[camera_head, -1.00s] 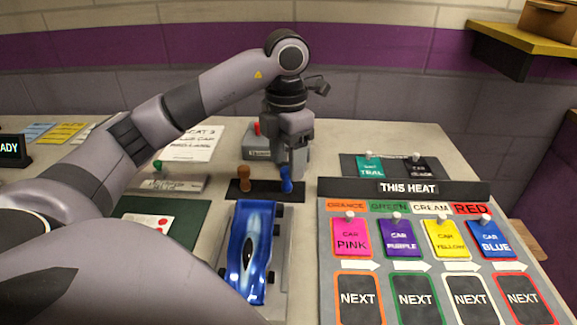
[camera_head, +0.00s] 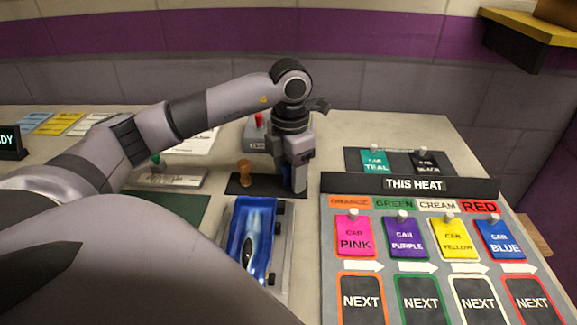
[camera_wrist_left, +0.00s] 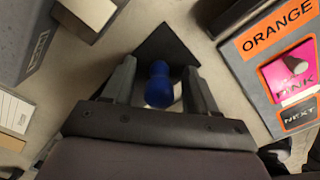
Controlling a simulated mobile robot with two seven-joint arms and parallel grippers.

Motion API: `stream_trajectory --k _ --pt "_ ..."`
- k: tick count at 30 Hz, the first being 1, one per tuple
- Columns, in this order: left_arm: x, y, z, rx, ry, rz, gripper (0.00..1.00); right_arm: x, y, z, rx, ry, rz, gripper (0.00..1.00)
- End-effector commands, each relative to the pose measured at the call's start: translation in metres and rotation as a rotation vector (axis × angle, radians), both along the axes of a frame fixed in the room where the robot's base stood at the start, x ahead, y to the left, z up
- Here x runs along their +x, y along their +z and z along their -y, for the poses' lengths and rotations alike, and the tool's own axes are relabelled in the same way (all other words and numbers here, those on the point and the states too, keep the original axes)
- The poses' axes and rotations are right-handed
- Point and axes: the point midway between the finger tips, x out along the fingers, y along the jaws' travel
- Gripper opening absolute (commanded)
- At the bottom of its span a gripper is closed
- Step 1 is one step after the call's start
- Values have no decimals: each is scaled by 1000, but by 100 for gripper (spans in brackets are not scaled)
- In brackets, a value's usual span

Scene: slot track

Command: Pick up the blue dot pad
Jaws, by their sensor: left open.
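The blue dot pad (camera_wrist_left: 159,88) is a blue peg-shaped piece with a rounded top. It stands on a dark mat (camera_head: 262,193); the mat also shows in the left wrist view (camera_wrist_left: 165,40). My left gripper (camera_head: 297,188) points down over it and is open, with one finger on each side of the blue piece in the left wrist view (camera_wrist_left: 160,80). Whether the fingers touch it cannot be told. In the head view the gripper hides most of the blue piece. An orange-brown pad (camera_head: 244,172) of similar shape stands on the same mat to the left. My right gripper is not in view.
A blue toy car (camera_head: 250,240) sits in a grey tray in front of the mat. The "THIS HEAT" board (camera_head: 415,184) with coloured car cards is close on the right. A grey box with a red button (camera_head: 258,130) stands behind.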

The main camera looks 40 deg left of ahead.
Motion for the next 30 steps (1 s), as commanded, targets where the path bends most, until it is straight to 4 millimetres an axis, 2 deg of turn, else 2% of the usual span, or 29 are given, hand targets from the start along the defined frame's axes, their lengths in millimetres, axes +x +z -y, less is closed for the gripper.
stream_trajectory --k 4,5,9,10,23,26,30 --pt "0 0 0 0 0 0 58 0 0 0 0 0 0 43" --pt "0 0 0 0 0 0 52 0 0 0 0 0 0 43" --pt "0 0 0 0 0 0 6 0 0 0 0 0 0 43" --pt "0 0 0 0 0 0 0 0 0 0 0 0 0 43" --pt "0 8 0 0 0 2 0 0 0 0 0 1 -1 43" --pt "1 18 0 -1 0 3 0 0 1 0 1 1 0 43" --pt "1 45 1 -1 -1 6 0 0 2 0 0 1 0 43"
